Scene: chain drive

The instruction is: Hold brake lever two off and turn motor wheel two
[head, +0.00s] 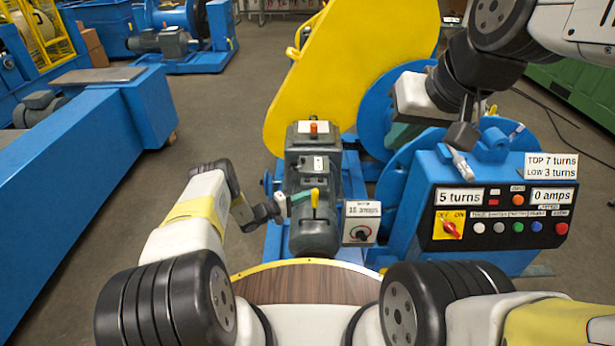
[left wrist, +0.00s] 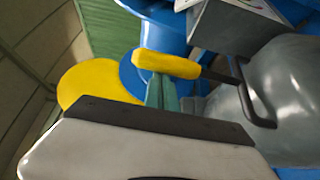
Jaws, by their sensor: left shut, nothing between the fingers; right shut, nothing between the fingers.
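A lever with a yellow handle (head: 315,198) stands on the grey motor (head: 314,233). I cannot read a number on it. My left gripper (head: 307,196) is shut and empty, with its green fingertips beside the yellow handle. In the left wrist view the yellow handle (left wrist: 166,64) lies across the tips of the left fingers (left wrist: 162,92); whether they touch it I cannot tell. My right gripper (head: 462,136) is shut and empty, above the blue housing near a small pale-handled lever (head: 461,163). No motor wheel can be made out clearly.
A control panel (head: 498,215) reads "5 turns" and "0 amps"; a sign (head: 551,166) reads "TOP 7 turns LOW 3 turns". A small dial box (head: 360,223) stands right of the motor. A large yellow guard (head: 345,65) rises behind.

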